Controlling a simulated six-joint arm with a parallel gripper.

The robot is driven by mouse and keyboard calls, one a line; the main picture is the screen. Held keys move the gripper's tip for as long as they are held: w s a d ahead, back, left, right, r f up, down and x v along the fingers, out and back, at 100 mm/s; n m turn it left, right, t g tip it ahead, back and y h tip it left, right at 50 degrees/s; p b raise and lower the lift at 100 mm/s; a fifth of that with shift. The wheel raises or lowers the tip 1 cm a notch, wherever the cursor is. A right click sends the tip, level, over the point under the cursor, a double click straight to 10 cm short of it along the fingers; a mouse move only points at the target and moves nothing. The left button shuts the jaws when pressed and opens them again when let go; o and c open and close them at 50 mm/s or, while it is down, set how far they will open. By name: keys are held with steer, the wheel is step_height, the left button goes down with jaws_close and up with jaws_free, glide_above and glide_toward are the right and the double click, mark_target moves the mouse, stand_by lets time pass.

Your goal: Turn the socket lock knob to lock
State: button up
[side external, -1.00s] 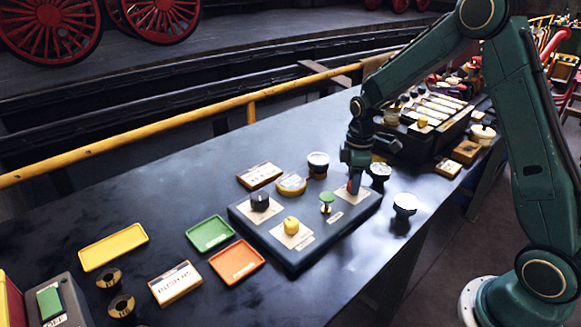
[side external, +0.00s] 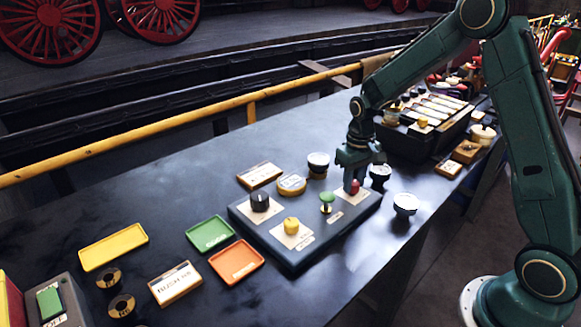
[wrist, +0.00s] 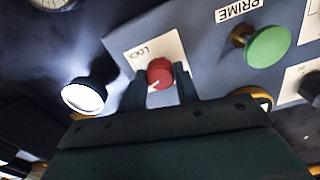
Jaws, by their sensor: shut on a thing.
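The red socket lock knob (wrist: 160,72) stands on a pale plate marked LOCK (wrist: 139,53) on the panel. In the wrist view, a light pointer mark on its face points to the lower left, away from the LOCK lettering. My gripper (wrist: 161,86) has one finger on each side of the knob and is shut on it. In the side view, the red knob (side external: 353,187) shows below my gripper (side external: 352,180) at the right end of the dark panel (side external: 328,240).
A green PRIME knob (side external: 327,197), a yellow knob (side external: 291,225) and a black knob (side external: 260,201) stand on the same panel. Round gauges (side external: 405,204) stand close beside it. Green (side external: 209,233), orange (side external: 236,262) and yellow (side external: 113,247) trays lie to the left.

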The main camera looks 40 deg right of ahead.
mark_target(354, 183)
steer(key=shift+m, duration=1.6)
steer(key=o, duration=1)
steer(key=shift+c, duration=0.2)
steer(key=shift+r, duration=0.1)
step_height(354, 183, up, 14)
steer(key=shift+f, duration=0.2)
